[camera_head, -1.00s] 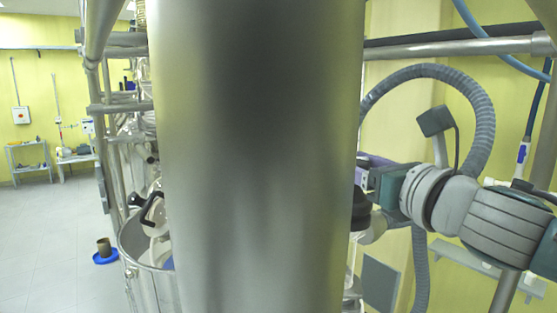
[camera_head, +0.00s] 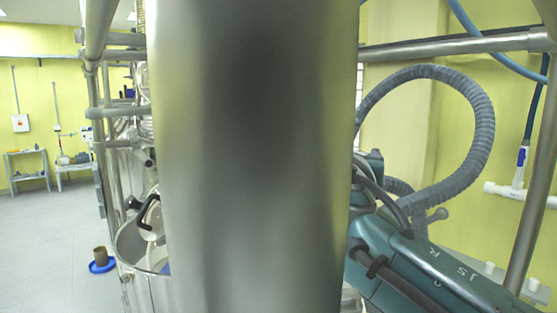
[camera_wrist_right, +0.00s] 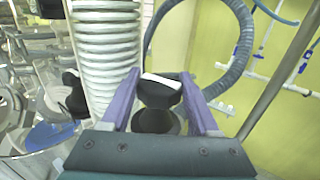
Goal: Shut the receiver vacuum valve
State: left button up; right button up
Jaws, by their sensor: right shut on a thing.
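In the right wrist view, the two purple fingers of my right gripper (camera_wrist_right: 161,104) stand on either side of a black knob with a white stripe (camera_wrist_right: 160,90). The gripper is shut on this knob, which sits on a dark round stem. In the head view, my teal right arm comes in from the lower right, and its gripper is hidden behind a broad grey cylinder (camera_head: 255,160). I cannot read a label on the knob, nor tell the valve's position. My left gripper is not in view.
A ribbed grey hose (camera_head: 480,120) loops beside my right arm. A white pipe with a blue-handled valve (camera_head: 522,157) is at the right. A steel vessel (camera_head: 140,250) and frame poles stand left of the cylinder. Open floor lies further left.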

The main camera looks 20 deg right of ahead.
jog(key=shift+f, duration=0.15)
dwell(0.4)
jog(key=o, duration=1.4)
jog(key=b+v, duration=0.3)
jog(key=v, duration=0.4)
jog(key=shift+s+a, duration=0.1)
jog(key=shift+a, duration=0.15)
